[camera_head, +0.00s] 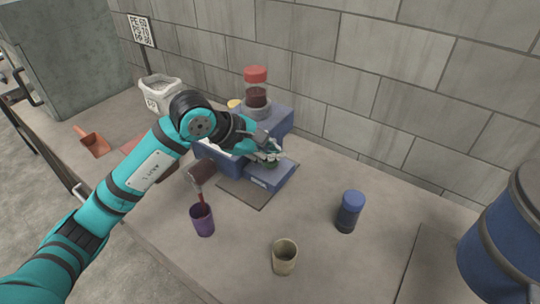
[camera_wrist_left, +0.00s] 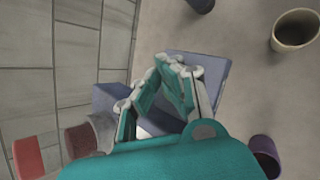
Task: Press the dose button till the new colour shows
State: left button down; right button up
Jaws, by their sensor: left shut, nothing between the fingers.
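The blue dosing machine (camera_head: 290,122) stands by the wall. A clear hopper with a red lid (camera_head: 256,75) and dark contents is on top. The hopper's red lid also shows in the wrist view (camera_wrist_left: 35,152). A lower blue block (camera_head: 272,180) juts out at its front. My left gripper (camera_head: 268,158) is shut and empty, with its fingertips over this block. In the wrist view the teal fingers (camera_wrist_left: 172,66) come together above the blue surface. The dose button is not clearly visible; the fingers cover that spot. I cannot tell whether they touch it. My right gripper is not in view.
A purple cup (camera_head: 202,222) stands in front of a brown part with a red piece. A beige cup (camera_head: 284,260) and a blue-capped dark container (camera_head: 349,212) stand on the table. A white bag (camera_head: 160,93) and orange scoop (camera_head: 92,140) are left; a blue drum (camera_head: 505,240) is right.

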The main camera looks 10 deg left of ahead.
pick_arm(q)
jog(key=shift+r, duration=0.8)
jog(key=shift+r+p, duration=1.5)
jog(key=shift+r, duration=1.05)
